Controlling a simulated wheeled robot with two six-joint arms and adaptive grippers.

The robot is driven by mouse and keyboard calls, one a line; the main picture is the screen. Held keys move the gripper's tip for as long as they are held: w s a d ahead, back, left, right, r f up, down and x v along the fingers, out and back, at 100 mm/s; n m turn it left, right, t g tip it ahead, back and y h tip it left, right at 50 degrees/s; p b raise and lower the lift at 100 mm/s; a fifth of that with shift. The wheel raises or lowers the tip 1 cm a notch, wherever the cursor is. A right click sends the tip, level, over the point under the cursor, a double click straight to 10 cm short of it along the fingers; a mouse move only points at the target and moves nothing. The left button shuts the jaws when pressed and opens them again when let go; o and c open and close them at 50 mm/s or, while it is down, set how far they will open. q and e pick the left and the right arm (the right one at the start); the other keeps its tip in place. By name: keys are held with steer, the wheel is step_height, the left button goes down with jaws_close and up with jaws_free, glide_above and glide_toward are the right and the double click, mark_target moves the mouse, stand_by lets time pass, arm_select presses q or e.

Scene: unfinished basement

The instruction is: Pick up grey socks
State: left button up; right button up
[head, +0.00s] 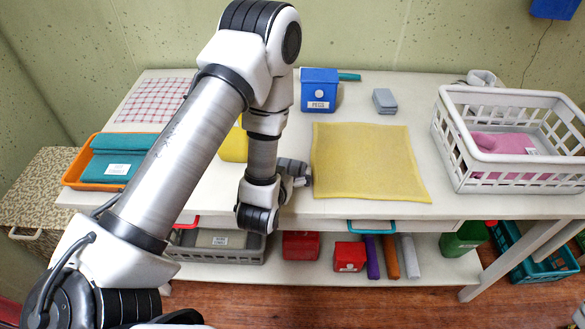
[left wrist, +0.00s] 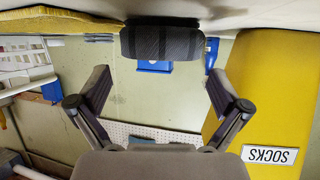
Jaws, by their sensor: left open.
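The grey socks show as a dark grey, striped roll (left wrist: 170,42) resting on the table top, which appears upside down at the top of the left wrist view. My left gripper (left wrist: 160,80) is open, with its two fingers spread and the roll ahead in the gap between them; no contact shows. In the head view my left gripper (head: 297,176) is low at the table's front edge, left of the yellow cloth and mostly behind my arm. The socks are hard to tell from the gripper there. A yellow bin labelled SOCKS (left wrist: 285,110) stands beside the gripper. My right gripper is out of view.
A yellow cloth (head: 368,160) lies right of the gripper. A blue PEGS bin (head: 320,90) and a small light grey folded item (head: 384,101) stand behind. A white basket (head: 460,150) is at right, an orange tray (head: 85,175) at left. Red boxes (head: 300,246) sit on the lower shelf.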

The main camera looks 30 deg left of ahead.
arm_select(q)
steer(key=x, duration=0.2)
steer(key=shift+w+f, duration=0.1)
steer(key=shift+w, duration=0.2)
steer(key=shift+a+f, duration=0.15)
steer(key=shift+a, duration=0.1)
steer(key=shift+d, duration=0.1)
steer(key=c, duration=0.9)
